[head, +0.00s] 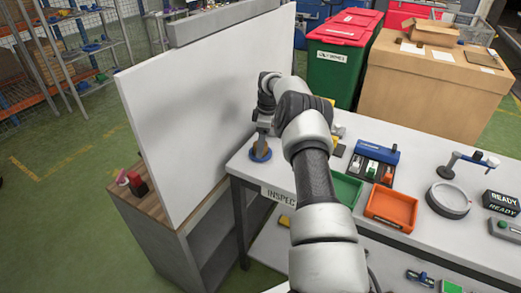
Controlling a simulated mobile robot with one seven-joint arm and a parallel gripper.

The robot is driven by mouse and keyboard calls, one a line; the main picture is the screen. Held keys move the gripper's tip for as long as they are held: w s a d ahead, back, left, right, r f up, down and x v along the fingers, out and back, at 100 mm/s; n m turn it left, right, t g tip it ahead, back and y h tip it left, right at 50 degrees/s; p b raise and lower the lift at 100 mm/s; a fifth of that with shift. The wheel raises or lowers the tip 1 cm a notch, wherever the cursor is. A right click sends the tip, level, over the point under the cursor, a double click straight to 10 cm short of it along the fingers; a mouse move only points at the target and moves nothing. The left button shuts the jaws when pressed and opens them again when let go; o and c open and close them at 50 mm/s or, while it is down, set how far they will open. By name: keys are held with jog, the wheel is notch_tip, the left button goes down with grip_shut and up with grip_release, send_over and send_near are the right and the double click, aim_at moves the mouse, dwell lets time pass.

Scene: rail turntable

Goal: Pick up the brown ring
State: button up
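My gripper (262,138) points down at the far left corner of the white table (268,178). Directly below it is a small round piece with a blue rim (260,156) and a brownish middle. I cannot tell whether that brownish part is the brown ring, or whether the fingers touch it. The fingers are small and partly merged with the wrist, so their opening is unclear. No other brown ring can be made out; my arm covers part of the table.
A tall white panel (195,100) stands close left of my gripper. Right of my arm are a green tray (345,188), an orange tray (391,208), a blue-and-black fixture (376,160) and a round grey turntable (449,200). A lower shelf shows beneath the table.

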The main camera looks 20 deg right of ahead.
jog(key=shift+c, duration=0.3)
jog(key=c, duration=1.4)
jog(key=shift+c, duration=0.3)
jog(key=shift+r, duration=0.15)
